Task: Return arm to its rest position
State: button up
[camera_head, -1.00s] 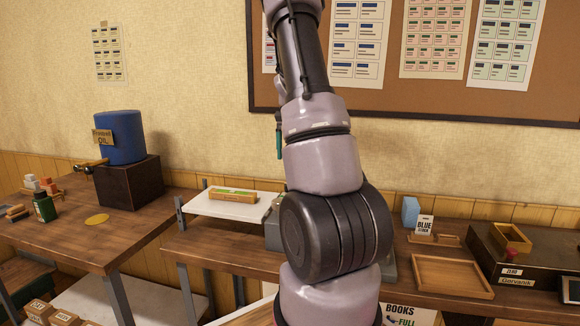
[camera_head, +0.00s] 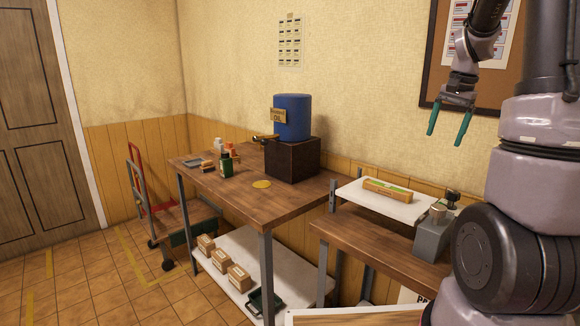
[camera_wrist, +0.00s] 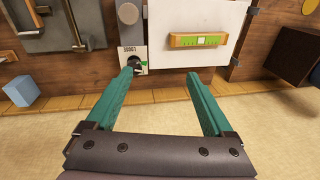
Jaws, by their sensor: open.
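My gripper (camera_head: 448,123) hangs high at the right of the head view, with its two green fingers spread and nothing between them. My arm bends above the bench at the right edge. In the wrist view my gripper (camera_wrist: 162,78) is also open and empty. Beyond its fingertips lie a white shelf board (camera_wrist: 215,52) with a wooden level-like block (camera_wrist: 197,40) and a grey press-like device (camera_wrist: 131,30). The gripper touches none of them.
A blue oil barrel (camera_head: 292,117) stands on a dark box (camera_head: 293,160) on the wooden table (camera_head: 225,195). The grey device (camera_head: 433,232) sits on the lower bench (camera_head: 375,245). A hand cart (camera_head: 138,185) stands by the door (camera_head: 38,120). The floor at left is open.

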jog(key=s+a+r+n+t, duration=0.2)
jog(key=s+a+r+n, duration=0.1)
jog(key=s+a, duration=0.6)
jog(key=s+a+r+n+t+y, duration=0.1)
jog(key=s+a+r+n+t, duration=0.2)
jog(key=s+a+r, duration=0.3)
jog(key=s+a, duration=0.4)
jog(key=s, duration=0.1)
jog(key=shift+s+a, duration=0.15)
jog(key=shift+a, duration=0.1)
